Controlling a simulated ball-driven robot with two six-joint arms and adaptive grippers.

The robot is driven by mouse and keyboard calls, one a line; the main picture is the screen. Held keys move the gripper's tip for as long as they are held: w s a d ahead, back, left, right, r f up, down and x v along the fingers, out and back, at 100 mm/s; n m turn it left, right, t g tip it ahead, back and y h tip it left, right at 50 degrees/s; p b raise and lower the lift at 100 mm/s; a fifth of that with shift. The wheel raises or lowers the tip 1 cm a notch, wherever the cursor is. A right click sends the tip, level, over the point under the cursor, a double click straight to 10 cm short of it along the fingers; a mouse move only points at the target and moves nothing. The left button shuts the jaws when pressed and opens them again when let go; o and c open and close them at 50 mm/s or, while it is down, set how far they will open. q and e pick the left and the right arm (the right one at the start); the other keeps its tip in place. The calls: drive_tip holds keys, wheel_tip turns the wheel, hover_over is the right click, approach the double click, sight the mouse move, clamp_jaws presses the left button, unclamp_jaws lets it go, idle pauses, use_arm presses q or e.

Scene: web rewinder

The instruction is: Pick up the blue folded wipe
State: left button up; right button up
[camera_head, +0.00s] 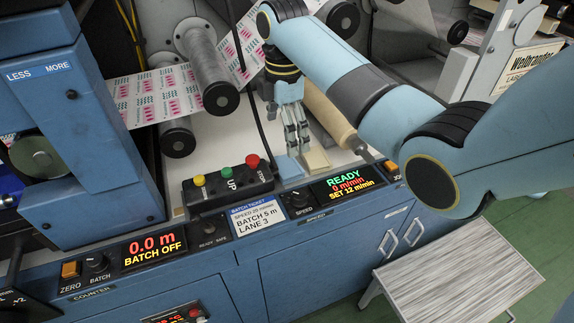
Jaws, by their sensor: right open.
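The blue folded wipe (289,168) is a small light-blue flat pad on the white deck of the machine, just behind the front control panel. A pale yellow pad (317,160) lies right beside it on the right. My right gripper (298,145) points down from the arm that comes in from the right. It is open, with its fingertips close above the deck, just behind the two pads and near the gap between them. I cannot tell whether the fingertips touch anything. My left gripper is not in view.
A wooden-coloured roller (329,117) lies close right of the gripper. A black button box (228,185) stands left of the wipe, with a black cable (262,125) rising near the gripper. Steel rollers (207,65) carry the printed web behind. A grey step (458,268) stands in front.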

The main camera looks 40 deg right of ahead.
sight(284, 165)
drive_tip(key=f, duration=0.9)
drive_tip(key=shift+s+a+f, duration=0.15)
drive_tip(key=shift+a+f, duration=0.05)
drive_tip(key=shift+f, duration=0.1)
drive_tip(key=c, duration=1)
